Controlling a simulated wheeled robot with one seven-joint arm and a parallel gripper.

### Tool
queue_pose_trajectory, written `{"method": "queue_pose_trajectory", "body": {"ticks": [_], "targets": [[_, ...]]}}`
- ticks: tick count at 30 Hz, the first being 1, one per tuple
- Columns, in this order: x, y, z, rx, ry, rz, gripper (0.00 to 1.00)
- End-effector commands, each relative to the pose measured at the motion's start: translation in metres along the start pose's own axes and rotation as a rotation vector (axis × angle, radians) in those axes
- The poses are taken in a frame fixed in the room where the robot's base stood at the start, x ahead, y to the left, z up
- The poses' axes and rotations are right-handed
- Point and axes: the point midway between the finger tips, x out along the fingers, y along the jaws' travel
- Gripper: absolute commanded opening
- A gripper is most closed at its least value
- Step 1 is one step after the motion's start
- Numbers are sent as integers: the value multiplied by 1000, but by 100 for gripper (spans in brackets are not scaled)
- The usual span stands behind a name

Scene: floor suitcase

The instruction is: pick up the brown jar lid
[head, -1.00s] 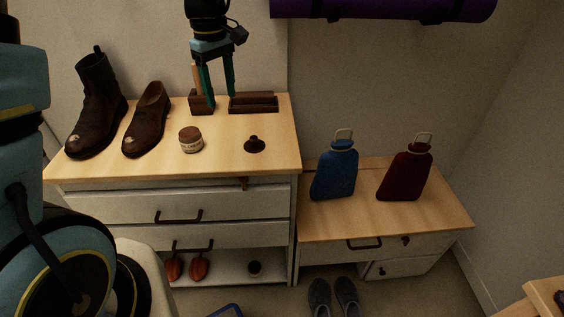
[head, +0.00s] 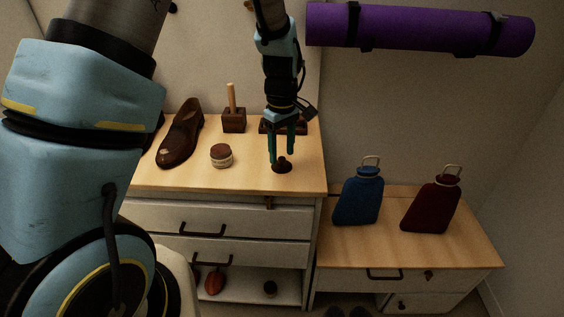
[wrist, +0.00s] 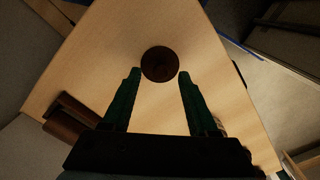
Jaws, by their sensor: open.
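In the wrist view the lid (wrist: 160,62) is a round dark disc just ahead of and between the fingertips. My gripper (head: 281,158) is open, pointing down at the lid with its teal fingers around the knob's position; whether they touch it I cannot tell. In the wrist view my gripper (wrist: 160,73) has nothing clamped between its fingers.
A small jar with a brown top (head: 221,156) stands left of the lid. Behind are a wooden block with a handle (head: 234,122) and a dark brush-like block (head: 267,127). A brown shoe (head: 181,135) stands at left. Blue (head: 358,197) and dark red (head: 431,205) bottles stand on the lower cabinet.

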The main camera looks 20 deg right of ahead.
Motion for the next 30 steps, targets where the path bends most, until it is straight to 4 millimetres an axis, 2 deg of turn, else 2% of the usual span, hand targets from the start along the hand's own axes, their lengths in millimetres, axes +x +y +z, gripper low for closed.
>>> {"method": "queue_pose_trajectory", "body": {"ticks": [4,11,26,30], "targets": [[12,0,0,0,-1,0,60],[13,0,0,1,-1,1,58],[12,0,0,1,0,1,2],[12,0,0,1,0,1,0]]}}
